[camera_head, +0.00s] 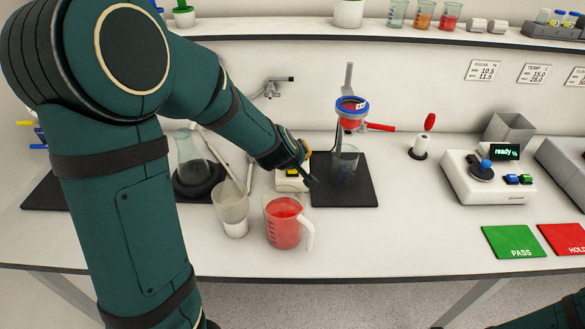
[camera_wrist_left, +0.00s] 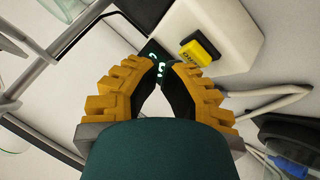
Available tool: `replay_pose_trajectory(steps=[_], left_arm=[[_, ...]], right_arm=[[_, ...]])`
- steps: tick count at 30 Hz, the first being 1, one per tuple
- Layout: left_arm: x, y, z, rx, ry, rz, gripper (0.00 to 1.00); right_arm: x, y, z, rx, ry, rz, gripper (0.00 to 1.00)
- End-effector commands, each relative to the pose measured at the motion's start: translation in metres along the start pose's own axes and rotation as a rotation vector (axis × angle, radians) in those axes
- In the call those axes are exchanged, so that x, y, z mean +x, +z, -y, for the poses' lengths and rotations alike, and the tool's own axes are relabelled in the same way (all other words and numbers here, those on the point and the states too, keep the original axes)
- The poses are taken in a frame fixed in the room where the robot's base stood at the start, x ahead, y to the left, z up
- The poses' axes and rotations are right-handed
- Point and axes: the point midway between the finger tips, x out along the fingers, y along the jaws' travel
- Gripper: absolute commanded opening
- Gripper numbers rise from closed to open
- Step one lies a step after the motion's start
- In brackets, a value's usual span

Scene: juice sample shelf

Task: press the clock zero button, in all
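The clock is a small white box (camera_wrist_left: 215,30) with a dark display (camera_wrist_left: 153,58) showing green digits, partly covered by my fingertips in the left wrist view. A yellow button (camera_wrist_left: 200,52) with dark lettering too small to read sticks out of its side. In the head view the clock (camera_head: 291,184) stands at the left edge of a black mat, mostly behind my left gripper (camera_head: 309,178). In the wrist view my left gripper (camera_wrist_left: 162,78) has its fingertips together and empty, in front of the display and beside the button. Contact cannot be told. My right gripper is out of view.
A jug of red juice (camera_head: 284,222) and a cloudy beaker (camera_head: 231,205) stand in front of the clock. A beaker (camera_head: 345,160) stands under a blue-rimmed strainer (camera_head: 352,108) on the mat (camera_head: 350,195). A white meter (camera_head: 495,185) is at right.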

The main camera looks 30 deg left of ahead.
Motion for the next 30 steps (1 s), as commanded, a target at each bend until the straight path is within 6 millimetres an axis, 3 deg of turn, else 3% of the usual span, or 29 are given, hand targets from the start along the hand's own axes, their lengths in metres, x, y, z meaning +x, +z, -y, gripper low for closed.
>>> replay_pose_trajectory(steps=[30], left_arm=[[0.0062, 0.0047, 0.0047, 0.000, -0.001, 0.001, 0.00]], right_arm=[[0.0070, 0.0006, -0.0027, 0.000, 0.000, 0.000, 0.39]])
